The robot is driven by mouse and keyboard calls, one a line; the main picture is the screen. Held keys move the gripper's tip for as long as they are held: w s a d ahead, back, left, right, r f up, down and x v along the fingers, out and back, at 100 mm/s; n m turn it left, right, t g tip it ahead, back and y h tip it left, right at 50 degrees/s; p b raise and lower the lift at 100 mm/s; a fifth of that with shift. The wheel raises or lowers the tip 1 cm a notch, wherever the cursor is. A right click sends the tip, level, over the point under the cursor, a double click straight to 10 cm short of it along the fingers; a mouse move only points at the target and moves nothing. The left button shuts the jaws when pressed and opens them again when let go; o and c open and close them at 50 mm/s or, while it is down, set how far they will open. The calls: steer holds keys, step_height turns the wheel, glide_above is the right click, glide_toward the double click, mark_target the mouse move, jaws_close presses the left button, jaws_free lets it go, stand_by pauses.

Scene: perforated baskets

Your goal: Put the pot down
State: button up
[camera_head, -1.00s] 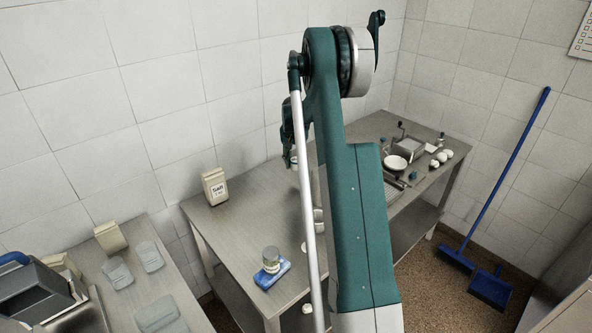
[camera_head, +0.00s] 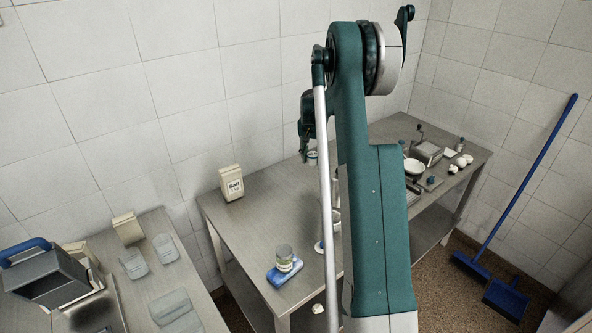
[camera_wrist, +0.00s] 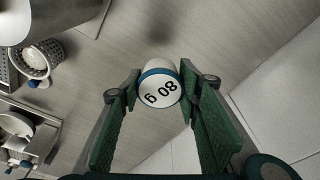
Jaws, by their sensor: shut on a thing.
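The pot (camera_wrist: 160,86) is a small white round vessel with a blue rim and dark digits on the face toward the wrist camera. My gripper (camera_wrist: 162,92) has its green fingers on either side of the pot and is shut on it. In the head view, a small piece of the pot (camera_head: 312,157) shows below my dark green gripper, left of my arm, over the back of the middle table (camera_head: 255,215). My arm hides part of that table. Whether the pot touches the table top cannot be told.
A salt box (camera_head: 231,184) stands on the table's left part. A tin (camera_head: 284,258) and a blue object (camera_head: 285,272) are near its front edge. A perforated white basket (camera_wrist: 38,60) is at the wrist view's left. Bare table top lies between the salt box and tin.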

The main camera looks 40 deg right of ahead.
steer(key=w+a+n, duration=0.1)
steer(key=w+a, duration=0.1)
steer(key=a, duration=1.9)
steer(key=n, duration=0.2)
glide_above(245, 215)
steer(key=shift+s+a+r, duration=0.15)
steer(key=shift+s+r, duration=0.05)
steer(key=shift+s, duration=0.1)
steer(key=shift+f, duration=3.15)
steer(key=shift+f, duration=1.9)
steer(key=shift+f, duration=0.1)
